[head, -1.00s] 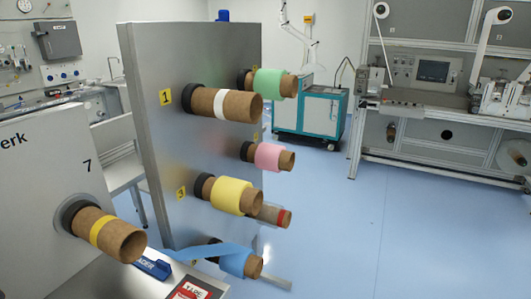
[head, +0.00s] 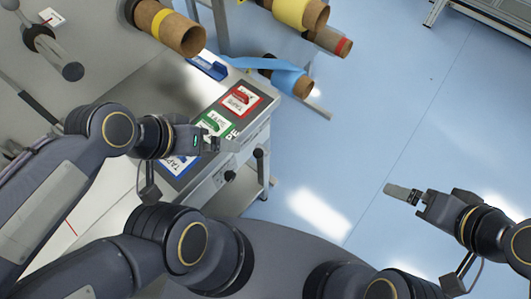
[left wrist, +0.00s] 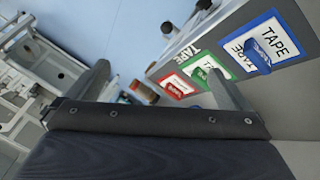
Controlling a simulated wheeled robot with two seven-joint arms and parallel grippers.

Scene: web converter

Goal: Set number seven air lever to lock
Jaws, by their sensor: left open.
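I cannot make out which part is the number seven air lever; no lever carries a readable seven. The spindle by the seven label, now out of view, holds a brown core (head: 170,27) with a yellow band. My left gripper (head: 207,143) is open and empty, over the control panel beside the green-framed tape tag (head: 215,124). In the left wrist view its fingers (left wrist: 160,72) stand apart, with that tag (left wrist: 203,75) beyond the right one. My right gripper (head: 405,193) is over open floor at the right; its jaw gap does not show clearly.
Red-framed (head: 238,100) and blue-framed (head: 178,164) tags flank the green one. A black-knobbed lever (head: 259,154) and round black knob (head: 230,175) stick out from the panel's side. Rolls with yellow (head: 292,12) and blue tape (head: 283,76) overhang beyond.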

